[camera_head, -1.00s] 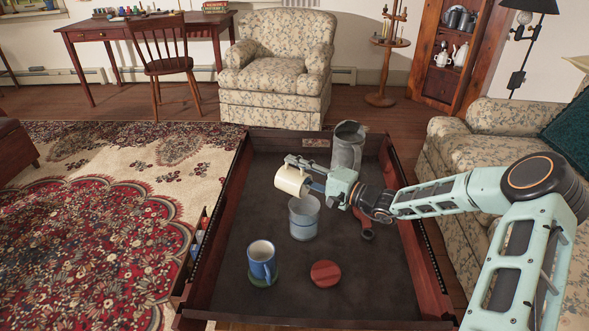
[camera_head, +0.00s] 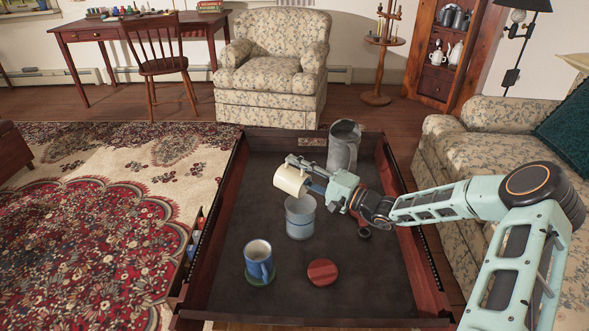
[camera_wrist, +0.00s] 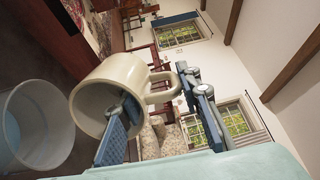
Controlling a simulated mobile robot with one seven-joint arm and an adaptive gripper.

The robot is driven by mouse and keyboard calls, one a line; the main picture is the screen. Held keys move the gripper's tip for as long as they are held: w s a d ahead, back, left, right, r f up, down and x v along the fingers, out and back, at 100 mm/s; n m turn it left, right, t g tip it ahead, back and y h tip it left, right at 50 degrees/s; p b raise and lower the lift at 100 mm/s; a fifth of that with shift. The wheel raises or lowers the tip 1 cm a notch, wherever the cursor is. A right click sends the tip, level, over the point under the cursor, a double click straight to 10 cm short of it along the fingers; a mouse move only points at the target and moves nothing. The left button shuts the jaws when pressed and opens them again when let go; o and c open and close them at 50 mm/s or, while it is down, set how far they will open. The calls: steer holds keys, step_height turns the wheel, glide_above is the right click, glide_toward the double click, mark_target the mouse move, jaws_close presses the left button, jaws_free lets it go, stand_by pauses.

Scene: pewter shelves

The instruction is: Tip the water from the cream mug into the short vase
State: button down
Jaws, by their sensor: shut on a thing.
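The cream mug (camera_head: 290,181) is tipped well over on its side, above the short vase (camera_head: 300,217). My gripper (camera_head: 307,174) is shut on the mug and holds it clear of the tray floor. The vase stands upright, just below the mug. No stream of water can be made out, and the water level in either vessel is unclear.
A tall grey metal vessel (camera_head: 343,147) stands behind my gripper. A blue mug (camera_head: 259,259) on a green coaster and a red round coaster (camera_head: 322,272) are nearer the front. A dark tray-like surface with raised wooden sides (camera_head: 226,205) surrounds them. A small dark red object is partly hidden by my arm.

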steer(key=shift+s+d+r+y, duration=0.1)
steer(key=shift+s+d+y, duration=0.2)
steer(key=shift+d, duration=0.1)
stand_by(0.5)
steer(key=shift+d, duration=0.1)
stand_by(1.8)
